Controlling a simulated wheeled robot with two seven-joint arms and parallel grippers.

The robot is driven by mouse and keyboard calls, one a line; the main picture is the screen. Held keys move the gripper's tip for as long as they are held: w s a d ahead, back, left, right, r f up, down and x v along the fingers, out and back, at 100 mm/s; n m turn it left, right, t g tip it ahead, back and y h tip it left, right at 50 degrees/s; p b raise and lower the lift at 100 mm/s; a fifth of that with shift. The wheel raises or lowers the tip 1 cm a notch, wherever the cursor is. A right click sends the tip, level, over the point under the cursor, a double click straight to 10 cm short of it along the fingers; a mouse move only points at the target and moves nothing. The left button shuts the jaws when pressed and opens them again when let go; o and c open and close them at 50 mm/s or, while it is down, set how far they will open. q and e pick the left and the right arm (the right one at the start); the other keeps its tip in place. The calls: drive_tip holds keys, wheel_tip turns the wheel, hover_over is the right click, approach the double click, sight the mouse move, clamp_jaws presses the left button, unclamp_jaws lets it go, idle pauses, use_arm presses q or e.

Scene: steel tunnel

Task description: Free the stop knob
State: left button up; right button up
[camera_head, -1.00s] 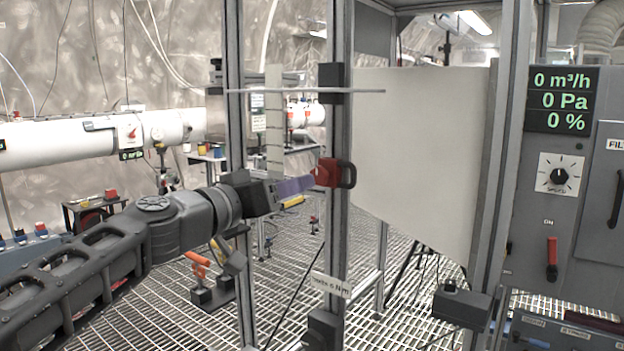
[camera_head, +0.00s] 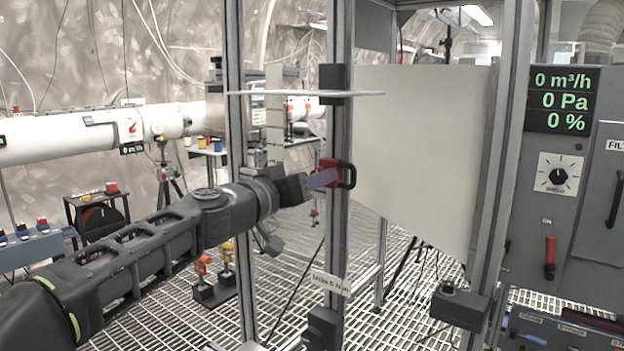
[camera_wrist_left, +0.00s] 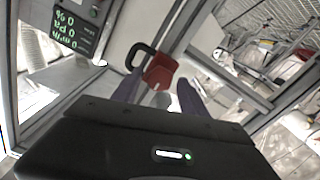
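A red block with a black loop handle (camera_head: 347,174) is mounted on the grey upright post of the frame in the head view. My left gripper (camera_head: 325,179), with purple fingers, is right at its left side. In the left wrist view the red block (camera_wrist_left: 161,72) sits between the tips of the two spread fingers (camera_wrist_left: 160,84), and its black handle sticks out to the left. The fingers look open; whether they touch the block cannot be told. No thing is clearly marked as the stop knob. My right gripper is out of view.
A small dark box with a black knob (camera_head: 448,287) is on the frame at lower right. A grey control panel (camera_head: 590,220) with a dial and a red lever (camera_head: 550,257) stands at right. A thin pale bar (camera_head: 300,92) crosses above the gripper. Orange and yellow valves (camera_head: 203,266) stand below.

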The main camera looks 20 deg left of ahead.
use_arm(q)
clamp_jaws()
idle(0.3)
drive_tip(key=shift+n, duration=0.6)
drive_tip(key=n, duration=1.8)
drive_tip(key=shift+n, duration=0.3)
drive_tip(key=shift+o, duration=0.9)
unclamp_jaws()
